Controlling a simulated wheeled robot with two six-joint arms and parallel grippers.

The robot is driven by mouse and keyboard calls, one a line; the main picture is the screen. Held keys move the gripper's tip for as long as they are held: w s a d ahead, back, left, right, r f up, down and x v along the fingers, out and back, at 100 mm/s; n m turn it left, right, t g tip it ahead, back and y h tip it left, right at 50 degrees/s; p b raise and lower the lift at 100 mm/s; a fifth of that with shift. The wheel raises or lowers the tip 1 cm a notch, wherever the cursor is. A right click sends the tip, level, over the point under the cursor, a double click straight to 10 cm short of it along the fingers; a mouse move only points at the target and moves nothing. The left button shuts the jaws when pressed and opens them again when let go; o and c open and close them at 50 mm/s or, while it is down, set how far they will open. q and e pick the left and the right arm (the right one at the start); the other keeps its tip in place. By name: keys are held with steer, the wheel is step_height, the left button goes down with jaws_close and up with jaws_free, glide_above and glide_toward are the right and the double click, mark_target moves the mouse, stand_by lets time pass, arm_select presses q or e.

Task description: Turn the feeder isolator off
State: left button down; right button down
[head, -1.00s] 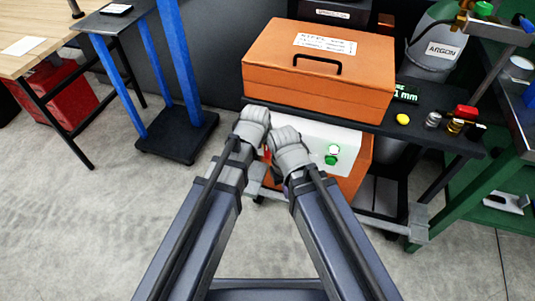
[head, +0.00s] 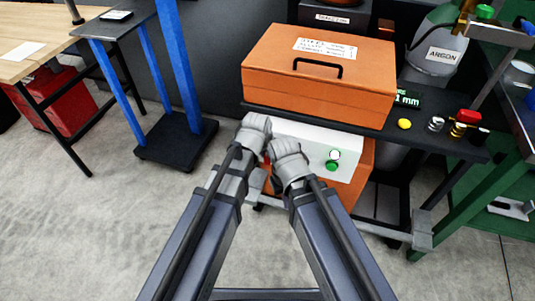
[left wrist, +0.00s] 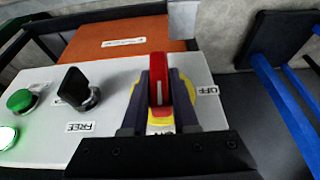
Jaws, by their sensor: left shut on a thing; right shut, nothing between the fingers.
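The feeder isolator is a red handle (left wrist: 159,82) with a white line, on a yellow round plate (left wrist: 187,88) on the white panel front (left wrist: 40,85). My left gripper (head: 262,152) is shut on the handle, one finger on each side in the left wrist view. The handle stands upright there, in line with a partly hidden label below it. The OFF label (left wrist: 208,91) is to its right. In the head view the grippers mostly hide the handle. My right gripper (head: 272,160) is shut and empty, close beside the left one.
A black selector knob (left wrist: 77,88) with a FREE label (left wrist: 79,127) is beside the isolator. A green button (left wrist: 21,100) and a lit green lamp (left wrist: 7,136) are further left. An orange case (head: 318,75) stands on the dark shelf above the panel (head: 312,140).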

arm_select(q)
steer(key=shift+h, duration=0.3)
steer(key=shift+a+f+n+g+h+b, duration=0.15)
steer(key=shift+g+h+b, duration=0.1)
steer(key=shift+h, duration=0.2)
steer(key=shift+a+f+n+g+h+b, duration=0.15)
steer(key=shift+h+b, duration=0.1)
steer(key=shift+h, duration=0.2)
steer(key=h+b, duration=0.2)
steer(key=shift+w+f+n+g+h, duration=0.1)
steer(key=shift+n+g+h, duration=0.2)
steer(key=n+h+b, duration=0.1)
steer(key=h+b, duration=0.2)
steer(key=b, duration=0.2)
steer(key=n+g+h+b, duration=0.1)
steer(key=h+b, duration=0.3)
steer(key=b, duration=0.2)
steer(key=h+b, duration=0.3)
steer(key=b, duration=0.2)
steer(key=shift+a+f+n+g+h+b, duration=0.1)
steer(key=shift+f+n+g+h+b, duration=0.2)
steer(key=shift+f+n+b, duration=0.1)
steer(key=shift+r+h+b, duration=0.25)
steer(key=shift+h+b, duration=0.25)
steer(key=shift+b, duration=0.35)
steer(key=shift+n, duration=0.3)
steer(key=shift+r, duration=0.1)
steer(key=c, duration=0.7)
jaws_free()
